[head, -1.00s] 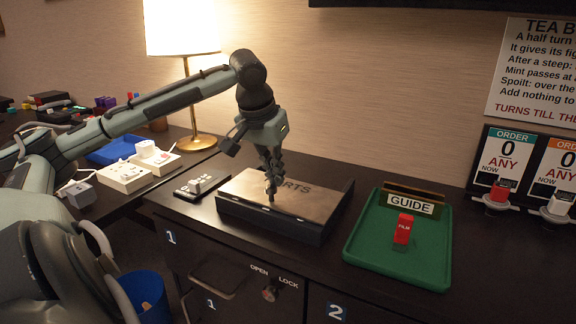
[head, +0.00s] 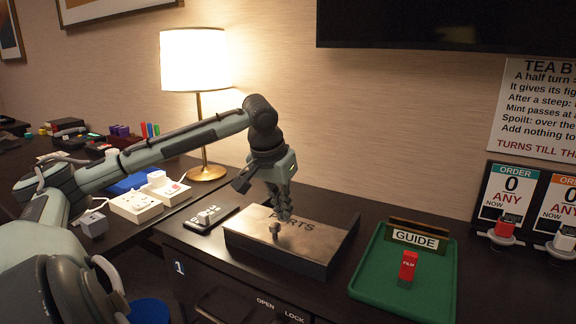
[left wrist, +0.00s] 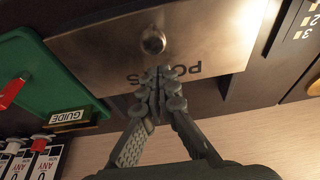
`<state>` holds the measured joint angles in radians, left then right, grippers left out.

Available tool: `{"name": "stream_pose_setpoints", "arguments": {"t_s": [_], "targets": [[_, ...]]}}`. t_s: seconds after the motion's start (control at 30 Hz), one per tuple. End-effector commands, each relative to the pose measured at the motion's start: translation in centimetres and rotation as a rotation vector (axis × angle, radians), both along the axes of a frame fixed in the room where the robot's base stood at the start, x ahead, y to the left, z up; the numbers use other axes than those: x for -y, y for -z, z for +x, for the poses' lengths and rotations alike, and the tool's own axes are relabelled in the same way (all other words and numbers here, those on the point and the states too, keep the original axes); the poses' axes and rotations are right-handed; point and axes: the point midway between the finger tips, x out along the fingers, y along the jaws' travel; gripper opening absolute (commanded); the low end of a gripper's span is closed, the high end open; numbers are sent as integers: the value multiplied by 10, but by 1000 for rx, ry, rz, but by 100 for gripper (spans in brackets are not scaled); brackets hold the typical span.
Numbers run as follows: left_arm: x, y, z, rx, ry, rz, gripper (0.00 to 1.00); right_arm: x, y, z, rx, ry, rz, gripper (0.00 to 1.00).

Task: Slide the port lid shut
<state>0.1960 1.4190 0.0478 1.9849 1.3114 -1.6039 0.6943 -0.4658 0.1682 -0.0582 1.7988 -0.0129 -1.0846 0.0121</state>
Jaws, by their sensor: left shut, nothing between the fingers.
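The port lid is a flat bronze metal plate (head: 310,245) marked with dark letters ending in "ORTS". It lies over a low dark box (head: 290,262) on the counter, and no open compartment shows beneath it. A small round knob (head: 276,230) stands on the lid; it also shows in the left wrist view (left wrist: 153,40). My left gripper (head: 284,214) is shut and empty, pointing down just above and behind the knob. In the left wrist view its closed fingertips (left wrist: 162,76) cover part of the lettering. My right gripper is out of view.
A green tray (head: 365,283) with a GUIDE sign (head: 414,239) and a red film block (head: 408,265) is right of the box. A dark keypad-like panel (head: 210,218) lies left of it. A lamp (head: 205,172) stands behind. Order signs (head: 506,192) are far right.

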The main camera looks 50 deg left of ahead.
Motion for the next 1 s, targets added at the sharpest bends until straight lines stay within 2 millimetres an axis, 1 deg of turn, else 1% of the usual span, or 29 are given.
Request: {"name": "stream_pose_setpoints", "arguments": {"t_s": [0.03, 0.2, 0.27, 0.37, 0.5, 0.6, 0.7, 0.83, 1.0], "targets": [[-2, -4, 2, 1, -1, -1, 0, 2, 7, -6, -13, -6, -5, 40], [-9, -5, 8, 7, -3, 0, 0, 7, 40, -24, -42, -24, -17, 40], [-10, -6, 9, 9, -4, 2, 0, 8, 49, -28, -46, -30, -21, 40], [-8, -26, 2, 13, -3, 5, 0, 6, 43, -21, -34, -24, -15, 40], [-5, -53, -7, 13, -2, 5, 0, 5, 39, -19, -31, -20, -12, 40], [-3, -72, -13, 15, -4, 5, 0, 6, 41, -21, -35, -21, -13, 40], [-2, -86, -17, 13, -4, 4, 0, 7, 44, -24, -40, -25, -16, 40], [-1, -95, -21, 12, -4, 4, 0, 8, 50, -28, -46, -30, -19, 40], [0, -98, -22, 12, -4, 2, 0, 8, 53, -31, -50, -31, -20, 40]]}}
